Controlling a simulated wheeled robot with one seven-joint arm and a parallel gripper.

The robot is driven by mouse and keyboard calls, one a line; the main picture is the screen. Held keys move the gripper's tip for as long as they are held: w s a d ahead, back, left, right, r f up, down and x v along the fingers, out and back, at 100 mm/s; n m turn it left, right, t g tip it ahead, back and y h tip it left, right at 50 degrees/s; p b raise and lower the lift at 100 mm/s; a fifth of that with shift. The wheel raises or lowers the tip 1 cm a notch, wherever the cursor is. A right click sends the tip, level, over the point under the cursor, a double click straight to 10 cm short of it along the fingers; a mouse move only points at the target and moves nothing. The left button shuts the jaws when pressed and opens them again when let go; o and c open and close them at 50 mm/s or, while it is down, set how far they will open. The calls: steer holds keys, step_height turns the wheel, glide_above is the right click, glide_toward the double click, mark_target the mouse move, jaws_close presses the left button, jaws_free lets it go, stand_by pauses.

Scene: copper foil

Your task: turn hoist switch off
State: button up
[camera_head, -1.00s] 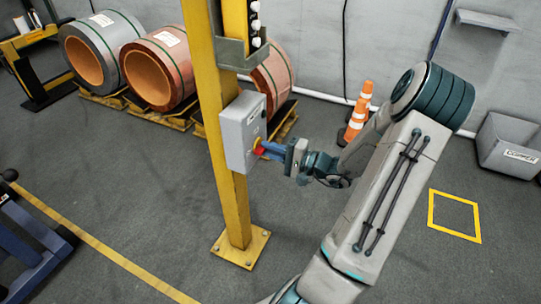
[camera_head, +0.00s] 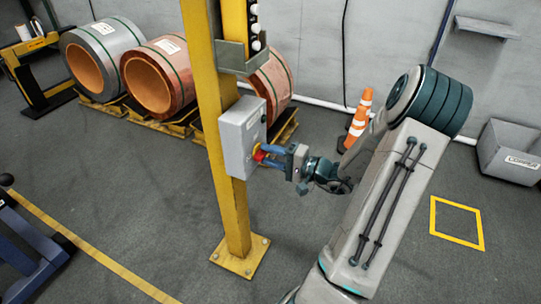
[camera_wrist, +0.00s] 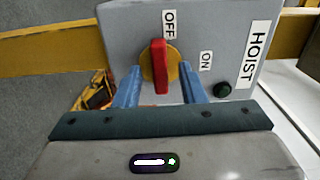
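The hoist switch is a red handle (camera_wrist: 160,68) on a yellow disc (camera_wrist: 174,66), on the front of a grey box (camera_wrist: 120,32) labelled HOIST. The handle's upper end in the wrist view points at the OFF label (camera_wrist: 169,24); the ON label (camera_wrist: 206,60) is to its right. In the head view the box (camera_head: 240,137) is fixed to a yellow post. My gripper (camera_wrist: 161,72) is open, with one blue finger on each side of the handle and visible gaps between. In the head view my gripper (camera_head: 268,156) is at the red handle.
A dark green lamp (camera_wrist: 223,90) sits on the box face near the right finger. The yellow post (camera_head: 233,215) stands on the floor. Copper coils (camera_head: 150,85) on pallets and orange cones (camera_head: 358,122) are behind. The floor around the post is clear.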

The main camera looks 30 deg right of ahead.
steer(key=p+v, duration=0.2)
steer(key=v, duration=1.1)
steer(key=shift+s+d, duration=0.3)
steer(key=s+a+r+n+g+h+p, duration=0.1)
steer(key=a+r+n+g+p, duration=0.2)
steer(key=a+r+g+p, duration=0.55)
steer(key=s+a+r+n+g+p, duration=0.1)
steer(key=a+r+n+g+p, duration=0.45)
steer(key=a, duration=0.65)
steer(key=s+a+r+h+p, duration=0.1)
steer(key=r+h+p, duration=0.2)
steer(key=r, duration=0.4)
steer(key=s+a+r+n+t+h+p, duration=0.1)
steer(key=s+a+r+h+p, duration=0.1)
steer(key=r, duration=0.4)
steer(key=s+a+r+n+h+p, duration=0.1)
steer(key=s+a+r+h+p, duration=0.1)
steer(key=r+h+p, duration=0.2)
step_height(320, 180, up, 4)
steer(key=shift+f+t+p, duration=0.2)
steer(key=shift+t+p, duration=0.2)
steer(key=shift+p, duration=0.6)
